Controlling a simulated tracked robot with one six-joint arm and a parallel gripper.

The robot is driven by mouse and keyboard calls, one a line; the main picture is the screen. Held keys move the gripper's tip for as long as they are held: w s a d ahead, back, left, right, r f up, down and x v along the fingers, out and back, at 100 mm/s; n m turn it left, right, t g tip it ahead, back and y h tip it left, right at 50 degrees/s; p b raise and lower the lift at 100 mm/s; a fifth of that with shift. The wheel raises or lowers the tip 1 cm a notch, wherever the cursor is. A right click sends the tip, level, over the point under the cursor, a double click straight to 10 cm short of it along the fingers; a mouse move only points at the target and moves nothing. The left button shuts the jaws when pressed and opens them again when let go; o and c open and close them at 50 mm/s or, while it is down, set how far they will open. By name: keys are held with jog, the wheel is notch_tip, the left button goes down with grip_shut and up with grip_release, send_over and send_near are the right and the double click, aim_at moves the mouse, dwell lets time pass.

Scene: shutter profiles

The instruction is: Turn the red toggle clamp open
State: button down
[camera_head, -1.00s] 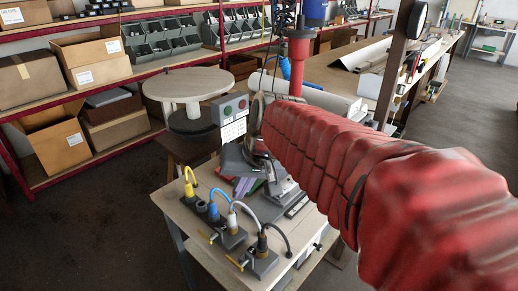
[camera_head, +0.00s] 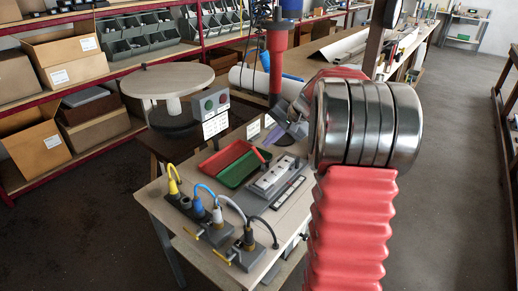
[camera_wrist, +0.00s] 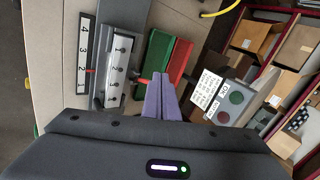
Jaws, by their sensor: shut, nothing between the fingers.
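A small red lever, apparently the red toggle clamp's handle (camera_wrist: 143,81), sticks out from the grey fixture (camera_wrist: 107,62) toward the green tray in the wrist view. In the head view the red handle (camera_head: 262,155) stands at the fixture's back left edge. My gripper's purple fingers (camera_wrist: 160,76) are shut and empty. In the wrist view they lie just right of the handle, over the trays' near end; I cannot tell whether they touch it. The clamp's base is partly hidden, and its exact angle is unclear.
A green tray (camera_wrist: 153,50) and a red tray (camera_wrist: 179,60) lie beside the fixture. A button box (camera_head: 214,103) stands behind them. Several plugs with cables line the bench's front left edge, including a yellow plug (camera_head: 174,187). A numbered strip (camera_wrist: 84,58) lies beyond the fixture.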

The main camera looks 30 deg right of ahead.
aim_at(255, 149)
jog(key=w+d+f+m+t, duration=0.1)
jog(key=w+d+m, duration=0.1)
jog(key=d, duration=0.5)
jog(key=shift+w+d+f, duration=0.2)
jog(key=x, duration=1.4)
jog(key=shift+w+a+r, duration=0.15)
jog(key=shift+w, duration=0.05)
jog(key=shift+w+a+f, duration=0.2)
jog(key=shift+w+f, duration=0.1)
jog(key=shift+w, duration=0.3)
jog(key=shift+w+a+f, duration=0.25)
jog(key=shift+w+f, duration=0.05)
jog(key=shift+w, duration=0.35)
